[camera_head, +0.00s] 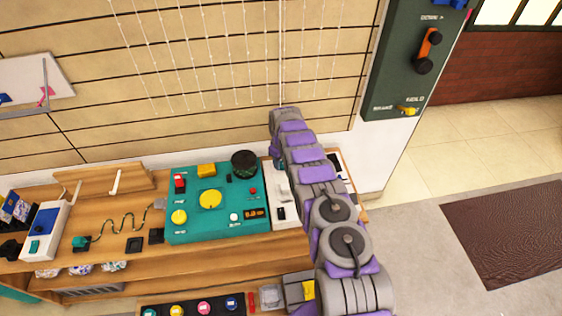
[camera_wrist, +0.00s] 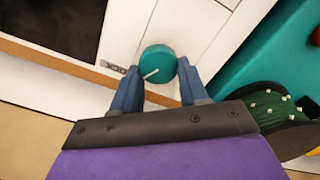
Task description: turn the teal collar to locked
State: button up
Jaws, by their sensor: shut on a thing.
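The teal collar (camera_wrist: 158,58) is a round knob on a white panel (camera_wrist: 190,22) in the wrist view. A white line on its face points to the lower left. A small dark label (camera_wrist: 113,67) sits on the panel left of it, too small to read. My gripper (camera_wrist: 159,68) has one blue finger on each side of the collar and is shut on it. In the head view my arm covers most of the white panel (camera_head: 288,212), and I cannot make out the fingers or the collar clearly there.
A teal control box (camera_head: 218,228) with knobs and a dark green spool (camera_head: 244,164) stands just left of the white panel. A wooden shelf (camera_head: 95,185) runs left. A green wall panel (camera_head: 395,70) with an orange handle is at the right.

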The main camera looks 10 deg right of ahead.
jog(key=c, duration=0.3)
jog(key=m, duration=0.5)
jog(key=shift+w+d+m+p, duration=0.1)
jog(key=shift+d+m+p, duration=0.05)
jog(key=shift+m+p, duration=0.25)
jog(key=m, duration=0.5)
jog(key=shift+d+m, duration=0.15)
jog(key=shift+m, duration=0.15)
dwell(0.4)
jog(key=o, duration=1.1)
jog(key=shift+c, duration=0.2)
